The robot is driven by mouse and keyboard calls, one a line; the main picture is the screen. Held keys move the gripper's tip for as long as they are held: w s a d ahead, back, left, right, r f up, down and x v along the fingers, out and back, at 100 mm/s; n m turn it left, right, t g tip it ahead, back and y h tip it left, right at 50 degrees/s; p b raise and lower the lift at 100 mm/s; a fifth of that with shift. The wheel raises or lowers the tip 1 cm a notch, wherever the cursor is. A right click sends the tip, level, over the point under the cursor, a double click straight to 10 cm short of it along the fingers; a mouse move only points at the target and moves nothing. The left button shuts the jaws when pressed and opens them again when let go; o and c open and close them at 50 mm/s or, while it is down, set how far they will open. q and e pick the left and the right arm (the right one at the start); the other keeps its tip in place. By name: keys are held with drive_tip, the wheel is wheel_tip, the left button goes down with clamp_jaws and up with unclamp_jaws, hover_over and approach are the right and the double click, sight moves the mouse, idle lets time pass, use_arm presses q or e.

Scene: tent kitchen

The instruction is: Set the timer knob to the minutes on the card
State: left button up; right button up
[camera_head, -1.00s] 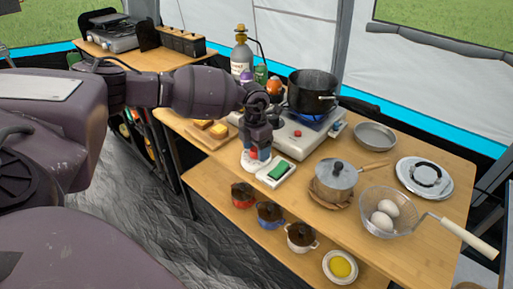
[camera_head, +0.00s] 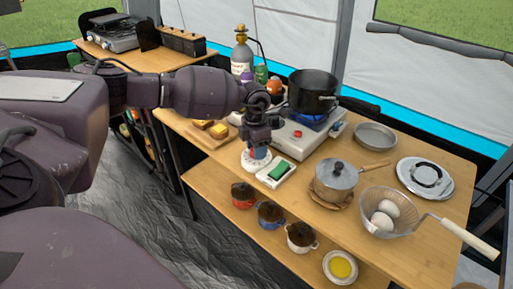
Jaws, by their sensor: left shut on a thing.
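The timer (camera_head: 251,164) is a round white dial on the wooden table, in front of the gas stove. My left gripper (camera_head: 259,150) points down over it and is shut on the timer's knob (camera_head: 260,153), which shows as a small blue patch between the fingers. The knob's pointer and the dial's marks are too small or hidden to read. I cannot make out a card with minutes in this view. My right gripper is not in view.
A white tray with a green sponge-like block (camera_head: 281,171) sits close right of the timer. A stove with a black pot (camera_head: 312,90) stands behind. A lidded saucepan (camera_head: 336,178) is to the right. Small pots (camera_head: 270,215) stand on the lower shelf.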

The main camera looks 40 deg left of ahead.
use_arm(q)
drive_tip(key=m, duration=0.3)
drive_tip(key=shift+m, duration=0.3)
drive_tip(key=m+b, duration=0.1)
drive_tip(key=m, duration=0.2)
drive_tip(key=shift+f+m, duration=0.1)
drive_tip(key=shift+m, duration=0.2)
drive_tip(key=m, duration=0.2)
drive_tip(key=shift+d+m+g, duration=0.1)
drive_tip(key=shift+m+g, duration=0.2)
drive_tip(key=shift+m, duration=0.1)
drive_tip(key=m+b, duration=0.1)
drive_tip(key=m, duration=0.2)
drive_tip(key=shift+m+y, duration=0.3)
drive_tip(key=m+b, duration=0.2)
drive_tip(key=m, duration=0.4)
drive_tip(key=shift+m, duration=0.7)
drive_tip(key=shift+m+b, duration=0.3)
drive_tip(key=shift+m, duration=0.4)
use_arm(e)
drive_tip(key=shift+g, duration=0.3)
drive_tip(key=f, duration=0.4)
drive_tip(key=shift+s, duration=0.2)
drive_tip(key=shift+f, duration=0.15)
